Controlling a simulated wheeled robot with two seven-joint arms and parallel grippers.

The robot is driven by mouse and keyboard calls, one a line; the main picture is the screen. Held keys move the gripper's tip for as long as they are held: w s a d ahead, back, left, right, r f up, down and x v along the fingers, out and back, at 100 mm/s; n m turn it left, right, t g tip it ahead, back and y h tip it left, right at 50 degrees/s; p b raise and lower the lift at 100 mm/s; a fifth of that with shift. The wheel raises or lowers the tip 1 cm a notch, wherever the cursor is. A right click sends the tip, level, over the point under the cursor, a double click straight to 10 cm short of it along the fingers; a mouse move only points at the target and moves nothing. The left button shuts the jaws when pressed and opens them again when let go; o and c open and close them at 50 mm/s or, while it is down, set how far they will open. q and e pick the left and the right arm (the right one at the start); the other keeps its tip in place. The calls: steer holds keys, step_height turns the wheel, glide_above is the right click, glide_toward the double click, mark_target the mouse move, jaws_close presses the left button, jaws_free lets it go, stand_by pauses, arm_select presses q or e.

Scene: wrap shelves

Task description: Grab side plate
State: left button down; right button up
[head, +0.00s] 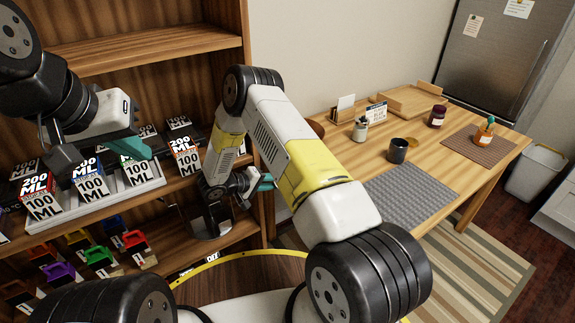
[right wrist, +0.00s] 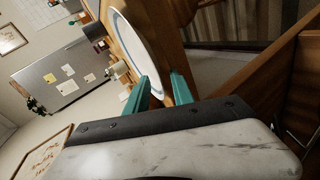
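A white side plate (right wrist: 143,45) with a blue rim stands on edge in the right wrist view, close against a wooden panel. My right gripper (right wrist: 160,85) is open, with its teal fingers apart at the plate's lower edge. The edge appears between the fingers; I cannot tell whether they touch it. In the head view the right gripper (head: 265,183) is mostly hidden behind its own arm at the shelf's right end, and I cannot make out the plate. My left gripper (head: 127,148) is over the boxes on the shelf at left; its finger opening is unclear.
Wooden shelves (head: 150,45) hold a white tray (head: 110,200) of ML-labelled boxes and several colored items below. A wooden table (head: 440,185) at right carries a grey mat (head: 410,195), a dark mug (head: 397,150) and a jar (head: 437,115). The striped rug (head: 475,265) is clear.

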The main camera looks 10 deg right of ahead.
jaws_close()
stand_by(1.4)
